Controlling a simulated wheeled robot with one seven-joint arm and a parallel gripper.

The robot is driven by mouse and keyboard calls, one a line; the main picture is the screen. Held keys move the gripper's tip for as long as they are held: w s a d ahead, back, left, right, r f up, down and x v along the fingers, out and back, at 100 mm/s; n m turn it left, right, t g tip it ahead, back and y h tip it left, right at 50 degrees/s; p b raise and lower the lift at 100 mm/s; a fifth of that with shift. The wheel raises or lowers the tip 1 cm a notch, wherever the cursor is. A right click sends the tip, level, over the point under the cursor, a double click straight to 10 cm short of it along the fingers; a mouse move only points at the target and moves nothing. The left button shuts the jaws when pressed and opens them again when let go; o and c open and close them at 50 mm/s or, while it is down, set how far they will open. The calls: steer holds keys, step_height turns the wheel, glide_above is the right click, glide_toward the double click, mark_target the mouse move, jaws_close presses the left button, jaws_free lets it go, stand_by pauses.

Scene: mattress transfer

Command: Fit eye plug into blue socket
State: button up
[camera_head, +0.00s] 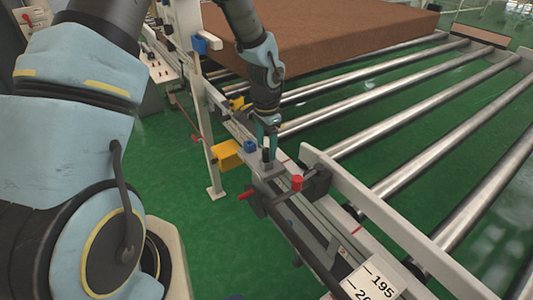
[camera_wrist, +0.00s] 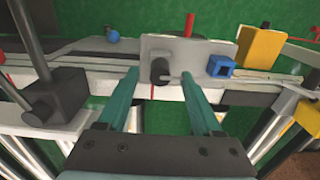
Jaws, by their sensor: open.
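A small dark cylindrical piece (camera_wrist: 160,72), which looks like the eye plug, stands out from a light grey block (camera_wrist: 198,48) in the wrist view. Its eye is not clear to see. It also shows as a dark upright shape (camera_head: 267,156) in the head view. The blue socket (camera_wrist: 220,66) is a small square block with a dark opening, just right of the plug in the wrist view. In the head view the socket (camera_head: 250,147) is left of the plug. My gripper (camera_wrist: 160,74) is open, its teal fingers on either side of the plug with visible gaps. In the head view my gripper (camera_head: 267,132) points down above the plug.
A yellow block (camera_head: 227,154) is left of the socket. A red-capped piece (camera_head: 297,183) and a dark clamp (camera_head: 316,180) stand nearer on the rail. Steel rollers (camera_head: 410,127) run to the right, with a brown mattress (camera_head: 330,38) behind. A white post (camera_head: 207,130) rises at left.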

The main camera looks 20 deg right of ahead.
mark_target(266, 158)
steer(key=shift+f, duration=1.3)
steer(key=shift+c, duration=0.3)
jaws_close()
